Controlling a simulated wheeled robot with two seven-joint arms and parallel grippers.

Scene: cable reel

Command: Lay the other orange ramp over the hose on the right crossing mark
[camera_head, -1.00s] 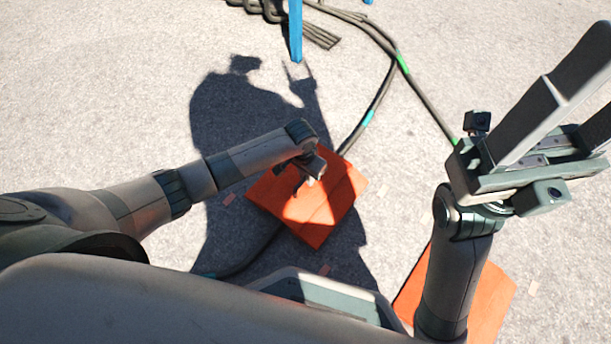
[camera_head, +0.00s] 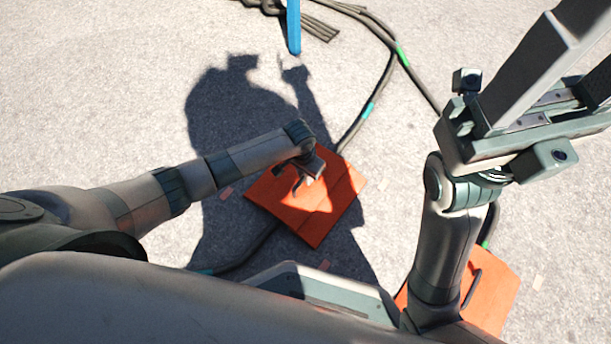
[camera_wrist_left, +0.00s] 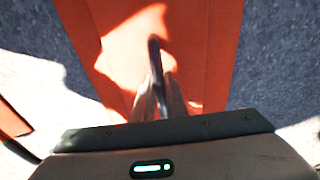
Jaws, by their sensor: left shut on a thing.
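One orange ramp (camera_head: 335,208) lies in the middle of the head view across a dark hose (camera_head: 352,132), which comes out at its upper and lower edges. My left gripper (camera_head: 305,182) is over this ramp, shut on its dark handle; the wrist view shows the handle (camera_wrist_left: 154,55) between the fingers. A second orange ramp (camera_head: 493,292) lies at the lower right, partly hidden behind my right arm. A hose with a green band (camera_head: 487,243) meets its upper edge. My right gripper (camera_head: 568,85) is raised at the upper right, fingers apart and empty.
A blue post (camera_head: 294,28) and bundled hose (camera_head: 318,28) are at the top. The ground at the upper left is clear. My shadow darkens the middle.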

